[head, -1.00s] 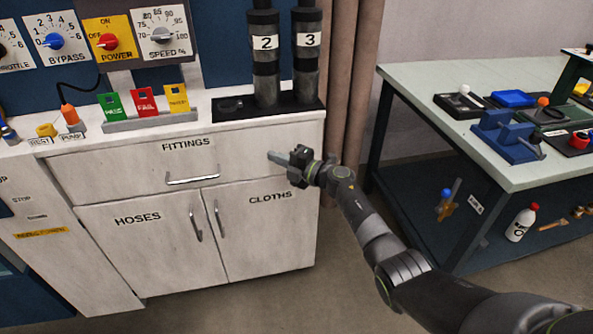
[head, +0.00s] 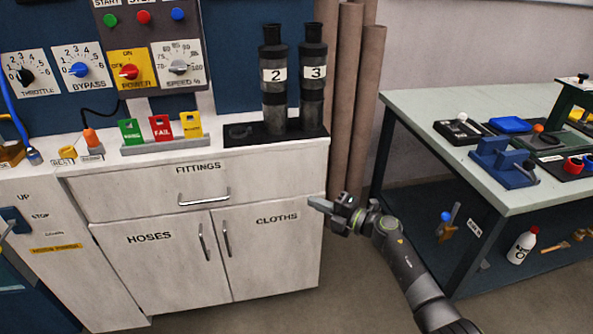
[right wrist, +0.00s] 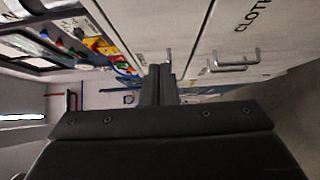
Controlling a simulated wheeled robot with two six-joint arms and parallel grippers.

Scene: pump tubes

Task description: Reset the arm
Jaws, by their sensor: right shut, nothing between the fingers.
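My right gripper (head: 320,204) is in front of the right edge of the white cabinet (head: 105,205), near the cloths door (head: 272,250). Its fingers are together and hold nothing. In the right wrist view the closed fingers (right wrist: 158,84) point toward the cabinet front, with door handles beyond them. My right arm reaches in from the lower right. My left gripper is not in view.
Pump tubes 2 (head: 274,95) and 3 (head: 313,90) stand upright in a black base on the cabinet top. A workbench (head: 430,120) with tools stands at the right. Open floor (head: 360,290) lies between cabinet and bench.

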